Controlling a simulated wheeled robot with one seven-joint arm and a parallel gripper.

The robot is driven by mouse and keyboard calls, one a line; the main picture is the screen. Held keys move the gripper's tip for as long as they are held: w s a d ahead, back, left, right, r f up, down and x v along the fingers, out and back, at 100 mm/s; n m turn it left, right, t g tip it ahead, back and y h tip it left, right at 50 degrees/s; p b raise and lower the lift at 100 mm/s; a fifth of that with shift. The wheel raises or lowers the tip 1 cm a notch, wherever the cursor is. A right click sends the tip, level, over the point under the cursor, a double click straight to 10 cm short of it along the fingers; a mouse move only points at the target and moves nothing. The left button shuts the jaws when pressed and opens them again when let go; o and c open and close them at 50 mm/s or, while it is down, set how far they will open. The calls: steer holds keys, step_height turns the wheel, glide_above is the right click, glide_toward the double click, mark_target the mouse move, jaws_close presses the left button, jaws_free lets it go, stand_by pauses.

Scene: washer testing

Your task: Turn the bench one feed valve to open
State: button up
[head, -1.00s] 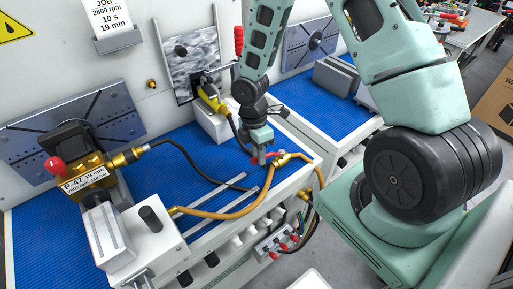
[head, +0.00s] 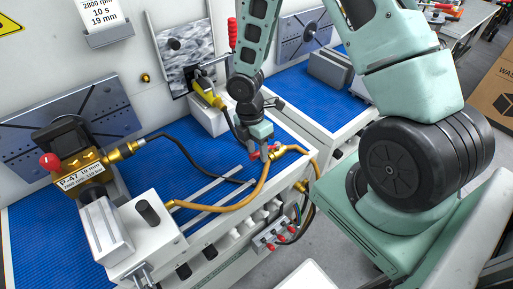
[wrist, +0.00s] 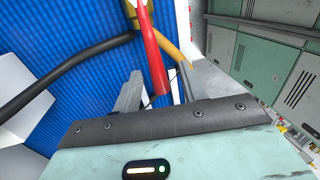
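The feed valve (head: 279,152) is a brass fitting on bench one's front right edge, where a yellow hose and a dark hose meet. Its red lever (wrist: 150,50) shows in the wrist view, running down from the brass body (wrist: 132,10) at the top. My gripper (wrist: 160,78) is open, with its two grey fingers apart and the lever's lower end between them in the picture. A gap shows on each side of the lever; contact cannot be seen. In the head view my gripper (head: 263,151) is pointed down at the lever, partly hiding it.
The blue bench mat (head: 195,140) carries a brass pump (head: 88,168) with a red knob at left. A yellow-handled tool (head: 207,93) rests on a white block behind my gripper. A white vise-like block (head: 150,235) stands in front. Red-tipped fittings (head: 282,238) are below the bench edge.

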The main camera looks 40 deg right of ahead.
steer(key=w+r, duration=0.1)
steer(key=r, duration=0.7)
steer(key=w+r, duration=0.2)
steer(key=r, duration=0.7)
steer(key=shift+w, duration=0.25)
steer(key=shift+a, duration=0.1)
steer(key=s+a+r+m+t+b, duration=0.2)
steer(key=s+a+m+b, duration=0.2)
steer(key=s+a+m, duration=0.7)
steer(key=s+a, duration=0.5)
steer(key=s, duration=0.3)
steer(key=shift+s+a+y, duration=0.25)
steer(key=shift+a+y, duration=0.15)
